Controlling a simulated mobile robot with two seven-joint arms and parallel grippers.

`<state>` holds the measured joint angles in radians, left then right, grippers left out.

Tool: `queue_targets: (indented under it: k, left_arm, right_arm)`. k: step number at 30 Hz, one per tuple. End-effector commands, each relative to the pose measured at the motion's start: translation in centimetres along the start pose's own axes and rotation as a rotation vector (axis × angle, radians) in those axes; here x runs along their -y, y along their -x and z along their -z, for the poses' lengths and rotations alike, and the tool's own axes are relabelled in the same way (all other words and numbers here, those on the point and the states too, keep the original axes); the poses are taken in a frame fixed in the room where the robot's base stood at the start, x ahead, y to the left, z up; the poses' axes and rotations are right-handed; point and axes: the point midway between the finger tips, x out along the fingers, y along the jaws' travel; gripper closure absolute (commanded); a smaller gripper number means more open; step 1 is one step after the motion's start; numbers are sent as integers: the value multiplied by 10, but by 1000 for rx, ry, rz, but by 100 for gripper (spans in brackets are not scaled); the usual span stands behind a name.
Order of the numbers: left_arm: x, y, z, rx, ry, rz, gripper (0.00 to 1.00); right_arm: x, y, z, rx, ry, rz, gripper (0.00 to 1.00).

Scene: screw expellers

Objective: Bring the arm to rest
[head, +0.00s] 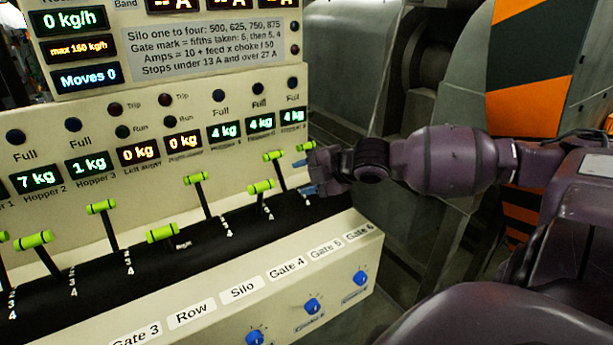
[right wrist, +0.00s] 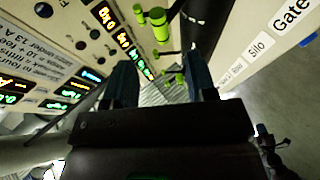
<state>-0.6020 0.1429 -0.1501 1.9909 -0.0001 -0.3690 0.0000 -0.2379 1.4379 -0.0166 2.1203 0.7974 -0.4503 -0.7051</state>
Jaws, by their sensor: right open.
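My right gripper (head: 304,176) is open at the right end of a cream control panel (head: 70,130). Its blue-tipped fingers are beside the rightmost green-handled lever (head: 306,146), which they partly cover; I cannot tell whether they touch it. No lever is clearly held. In the right wrist view the two dark fingers (right wrist: 162,85) stand apart, with small green lever handles (right wrist: 172,76) seen beyond and between them. My right arm (head: 450,160) reaches in from the right, roughly level. My left gripper is not in view.
More green-handled levers (head: 101,206) stand along the black slotted strip (head: 230,232). Blue knobs (head: 312,306) sit on the lower ledge. Lit displays (head: 138,156) line the panel. Grey machinery with an orange and black striped panel (head: 530,115) stands behind my arm.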

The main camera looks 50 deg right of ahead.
Motion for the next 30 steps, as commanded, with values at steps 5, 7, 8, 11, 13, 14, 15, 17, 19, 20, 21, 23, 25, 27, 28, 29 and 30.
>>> queue_targets:
  k: [5,7,8,11,13,14,15,17,19,20,21,23,25,27,28,29,30]
  left_arm:
    - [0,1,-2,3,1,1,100]
    - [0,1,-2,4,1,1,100]
    - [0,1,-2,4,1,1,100]
    - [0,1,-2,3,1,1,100]
    - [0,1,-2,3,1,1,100]
    - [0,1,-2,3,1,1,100]
    - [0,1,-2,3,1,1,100]
    - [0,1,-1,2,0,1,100]
    - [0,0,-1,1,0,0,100]
    - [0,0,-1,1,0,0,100]
    - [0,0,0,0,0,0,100]
    - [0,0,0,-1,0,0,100]
    - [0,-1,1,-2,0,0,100]
    - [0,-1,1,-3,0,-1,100]
    - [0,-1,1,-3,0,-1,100]
    - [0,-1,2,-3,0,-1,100]
    - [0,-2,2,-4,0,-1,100]
  right_arm:
    - [0,0,0,0,0,0,48]
    - [0,0,0,0,0,0,48]
    - [0,0,0,0,0,0,48]
    - [1,0,0,0,-2,0,48]
    - [5,-1,-1,0,-15,-1,48]
    - [8,-2,-2,0,-26,-2,48]
    - [14,-4,-3,0,-46,-3,48]
    - [27,-7,-5,0,-88,-7,48]
    - [47,-11,-8,1,-152,-13,48]
    - [57,-13,-9,1,-185,-16,48]
    - [70,-16,-9,3,-227,-20,48]
    - [90,-20,-10,5,-291,-27,48]
    - [114,-23,-9,10,-365,-34,48]
    - [136,-27,-6,16,-439,-41,48]
    - [146,-28,-5,19,-470,-44,48]
    - [156,-30,-4,22,-503,-47,48]
    - [169,-31,-1,26,-543,-51,48]
